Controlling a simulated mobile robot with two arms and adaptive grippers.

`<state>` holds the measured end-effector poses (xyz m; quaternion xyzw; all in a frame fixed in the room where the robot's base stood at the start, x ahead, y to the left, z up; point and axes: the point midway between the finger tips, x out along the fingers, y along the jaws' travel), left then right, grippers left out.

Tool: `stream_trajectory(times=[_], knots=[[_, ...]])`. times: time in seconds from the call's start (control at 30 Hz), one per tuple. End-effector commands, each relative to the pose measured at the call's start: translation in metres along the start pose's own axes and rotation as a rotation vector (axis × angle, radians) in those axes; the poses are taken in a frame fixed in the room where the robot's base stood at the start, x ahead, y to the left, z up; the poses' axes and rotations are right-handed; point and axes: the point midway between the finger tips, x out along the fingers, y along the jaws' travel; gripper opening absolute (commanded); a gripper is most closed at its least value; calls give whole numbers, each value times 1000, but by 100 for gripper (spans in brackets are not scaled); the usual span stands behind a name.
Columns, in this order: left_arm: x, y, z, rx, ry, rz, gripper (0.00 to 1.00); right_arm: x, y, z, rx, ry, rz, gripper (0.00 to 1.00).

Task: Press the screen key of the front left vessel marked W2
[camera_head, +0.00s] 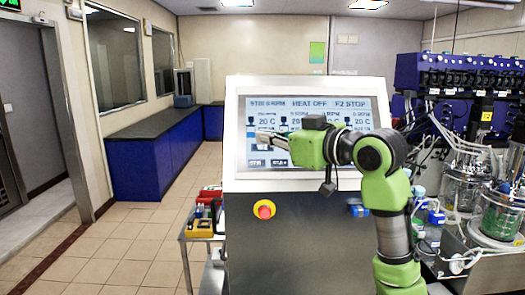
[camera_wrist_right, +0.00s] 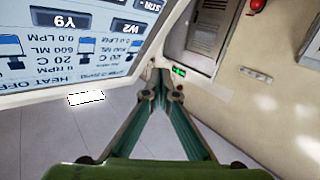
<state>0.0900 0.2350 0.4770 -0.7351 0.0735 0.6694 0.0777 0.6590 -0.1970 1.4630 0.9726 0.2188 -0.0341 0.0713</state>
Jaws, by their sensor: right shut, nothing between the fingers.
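The control screen (camera_head: 350,105) stands upright in a grey console and shows readings above blue vessel drawings. The W2 key (camera_wrist_right: 131,27) is a dark key with upside-down lettering in the wrist view, beside a similar Y9 key (camera_wrist_right: 62,20). A dark key under my gripper in the head view (camera_head: 258,148) seems to be W2; its lettering is too small to read. My right gripper (camera_head: 262,138) is shut and empty, in front of the screen's left part. In the wrist view its fingertips (camera_wrist_right: 158,80) appear beside the screen, apart from W2. My left gripper is not in view.
STIR keys (camera_head: 280,163) lie along the screen's bottom. A red emergency button (camera_head: 264,209) sits on the console below. A cart with tools (camera_head: 203,215) stands at left. Glass vessels (camera_head: 497,217) and blue pump units (camera_head: 460,75) stand at right. The floor at left is clear.

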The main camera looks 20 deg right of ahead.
Motion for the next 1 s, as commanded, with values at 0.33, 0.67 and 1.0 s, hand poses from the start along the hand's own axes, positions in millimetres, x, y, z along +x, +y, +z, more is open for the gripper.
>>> stream_trajectory(times=[0.33, 0.67, 1.0], knots=[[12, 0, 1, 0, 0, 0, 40, 33, 24, 25, 1, -2, -1, 0], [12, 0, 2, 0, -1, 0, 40, 44, 32, 32, -1, 0, 0, 0], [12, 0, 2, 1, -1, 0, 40, 44, 32, 33, -1, 0, 0, 0]])
